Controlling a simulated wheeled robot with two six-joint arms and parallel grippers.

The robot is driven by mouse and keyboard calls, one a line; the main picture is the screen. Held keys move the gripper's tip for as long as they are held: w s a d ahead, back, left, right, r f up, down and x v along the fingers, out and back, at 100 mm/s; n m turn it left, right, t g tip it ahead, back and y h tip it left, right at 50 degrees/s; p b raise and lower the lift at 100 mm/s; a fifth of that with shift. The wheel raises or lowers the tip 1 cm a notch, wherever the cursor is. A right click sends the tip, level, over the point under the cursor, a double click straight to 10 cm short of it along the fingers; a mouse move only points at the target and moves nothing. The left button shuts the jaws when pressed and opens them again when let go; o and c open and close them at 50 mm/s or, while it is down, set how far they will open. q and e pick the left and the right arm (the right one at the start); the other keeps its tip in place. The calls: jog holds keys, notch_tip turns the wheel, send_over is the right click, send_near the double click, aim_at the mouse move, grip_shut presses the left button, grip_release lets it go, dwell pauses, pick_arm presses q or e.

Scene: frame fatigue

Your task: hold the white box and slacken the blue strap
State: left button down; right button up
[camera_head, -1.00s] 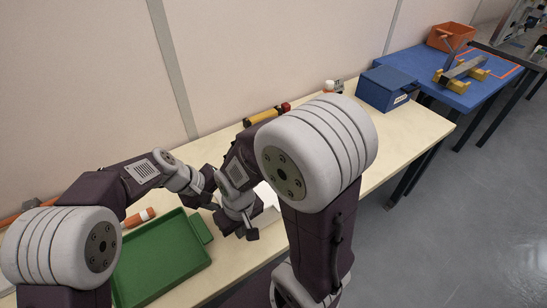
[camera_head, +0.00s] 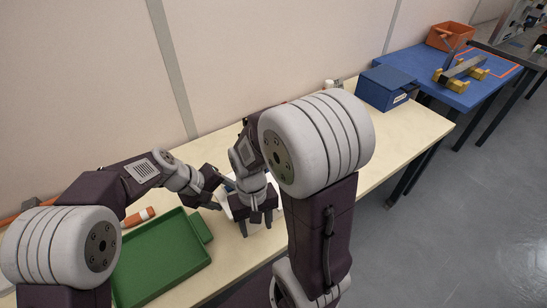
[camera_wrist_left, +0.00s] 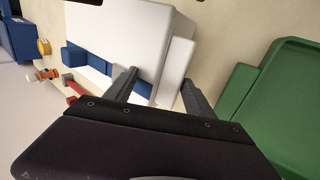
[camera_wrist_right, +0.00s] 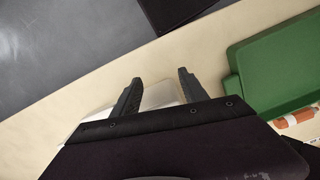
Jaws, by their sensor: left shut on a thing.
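The white box (camera_wrist_left: 130,35) sits on the pale table, mostly hidden by my arms in the head view. In the left wrist view, blue strap parts (camera_wrist_left: 97,58) show along its side, and a white upright piece stands between my left fingers. My left gripper (camera_head: 216,196) is shut on the white box from the left; its fingers also show in the left wrist view (camera_wrist_left: 160,88). My right gripper (camera_head: 257,226) points down at the box's near side. In the right wrist view its fingers (camera_wrist_right: 158,88) stand apart, with a pale surface between them; contact is unclear.
A green tray (camera_head: 205,262) lies left of the box, with an orange-handled tool (camera_head: 138,217) behind it. A blue bin (camera_head: 385,88) stands at the table's far right. A blue side table (camera_head: 455,90) is beyond. The bench between box and bin is partly clear.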

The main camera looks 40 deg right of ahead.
jog(key=s+d+r+m+g+y, duration=0.1)
jog(key=d+r+m+g+y, duration=0.1)
jog(key=d+r+m, duration=0.45)
jog(key=w+d+r+n+t+h, duration=0.1)
jog(key=w+d+r+n, duration=0.35)
jog(key=w, duration=0.25)
jog(key=w+d+r+n+t+h, duration=0.1)
jog(key=w+d+r+n+t, duration=0.1)
jog(key=w+d+r+n, duration=0.35)
jog(key=shift+m, duration=0.55)
jog(key=f, duration=0.8)
jog(key=w+f, duration=0.1)
jog(key=f, duration=0.3)
jog(key=shift+d+f, duration=0.3)
jog(key=shift+f, duration=0.05)
grip_shut()
jog(key=shift+w, duration=0.1)
